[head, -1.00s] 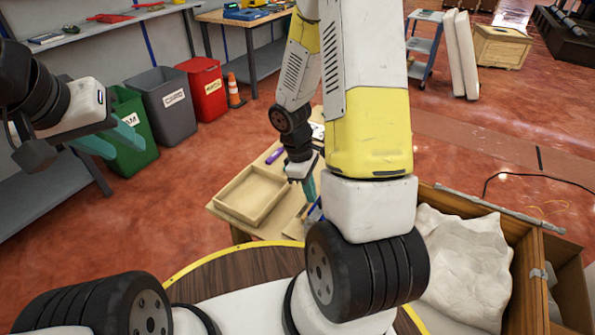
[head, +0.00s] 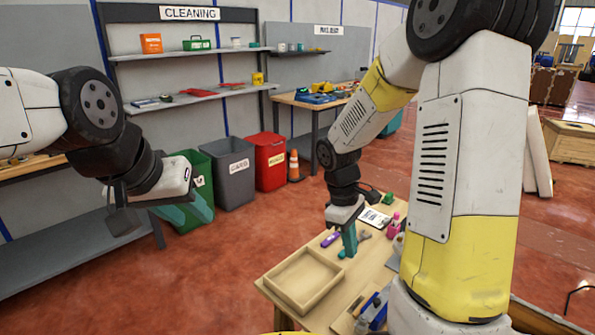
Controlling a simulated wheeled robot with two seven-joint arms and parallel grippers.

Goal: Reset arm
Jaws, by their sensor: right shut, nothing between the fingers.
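My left gripper (head: 188,212) hangs at the left of the head view, in front of the green bin. Its teal fingers look spread apart, with nothing seen between them. My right gripper (head: 349,240) points down over the wooden table (head: 271,284), just right of the empty tray. Its teal fingers are shut and hold nothing. My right arm's white and yellow links cover the right side of the view and hide part of the table.
A shallow wooden tray (head: 304,280) sits on the table. A purple item (head: 330,239), a clipboard (head: 374,217) and a pink bottle (head: 394,224) lie or stand around the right gripper. Grey (head: 234,180) and red (head: 269,165) bins and an orange cone (head: 294,168) stand behind. Open floor lies left of the table.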

